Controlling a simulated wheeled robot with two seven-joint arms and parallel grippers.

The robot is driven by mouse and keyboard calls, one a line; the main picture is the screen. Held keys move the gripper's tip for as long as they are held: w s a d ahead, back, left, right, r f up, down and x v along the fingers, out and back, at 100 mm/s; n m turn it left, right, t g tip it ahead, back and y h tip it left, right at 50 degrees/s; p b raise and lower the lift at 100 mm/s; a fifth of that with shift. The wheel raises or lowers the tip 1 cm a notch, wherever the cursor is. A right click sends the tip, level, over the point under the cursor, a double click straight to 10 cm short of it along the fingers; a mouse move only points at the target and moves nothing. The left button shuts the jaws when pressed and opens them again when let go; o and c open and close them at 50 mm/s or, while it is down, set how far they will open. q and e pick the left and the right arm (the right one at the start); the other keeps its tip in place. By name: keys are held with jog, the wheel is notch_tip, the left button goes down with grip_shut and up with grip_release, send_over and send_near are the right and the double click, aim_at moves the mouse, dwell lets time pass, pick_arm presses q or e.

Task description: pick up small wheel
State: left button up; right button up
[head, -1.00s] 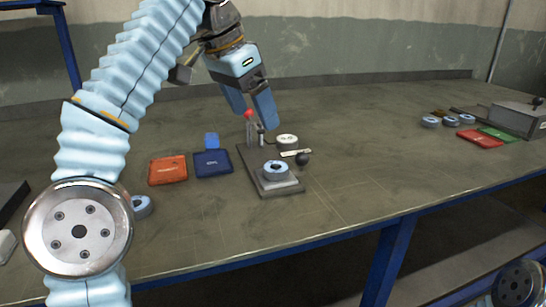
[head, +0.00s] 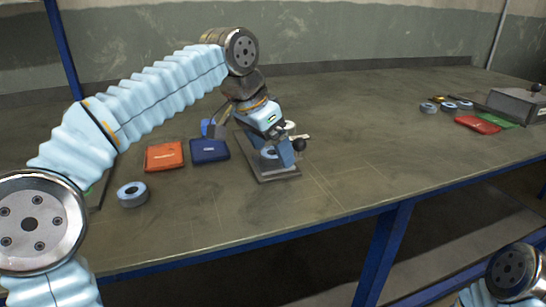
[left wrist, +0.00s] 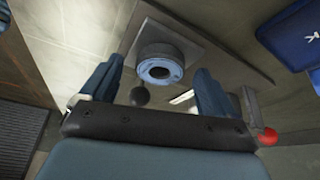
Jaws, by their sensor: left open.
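A small blue-grey wheel (head: 266,154) sits on the square plate of a metal fixture (head: 283,175). My left gripper (head: 279,152) is open and reaches down over it, so its fingers hide part of the wheel in the head view. In the left wrist view, the wheel (left wrist: 160,66) shows as a ring with a dark hole, between the two spread blue fingers (left wrist: 158,72). I cannot tell whether the fingers touch it. Another blue-grey wheel (head: 132,194) lies on the table at the left. My right gripper is out of view.
An orange tray (head: 165,156) and a dark blue tray (head: 209,151) lie left of the fixture. A black ball knob (head: 299,144) and, in the wrist view, a red knob (left wrist: 267,137) stand close by. More wheels (head: 427,108), a red tray (head: 477,124) and a grey box (head: 515,104) stand right.

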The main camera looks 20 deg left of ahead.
pick_arm(q)
jog(key=shift+w+f, duration=0.1)
jog(key=shift+f, duration=0.1)
jog(key=c, duration=1.2)
jog(key=shift+r, duration=0.1)
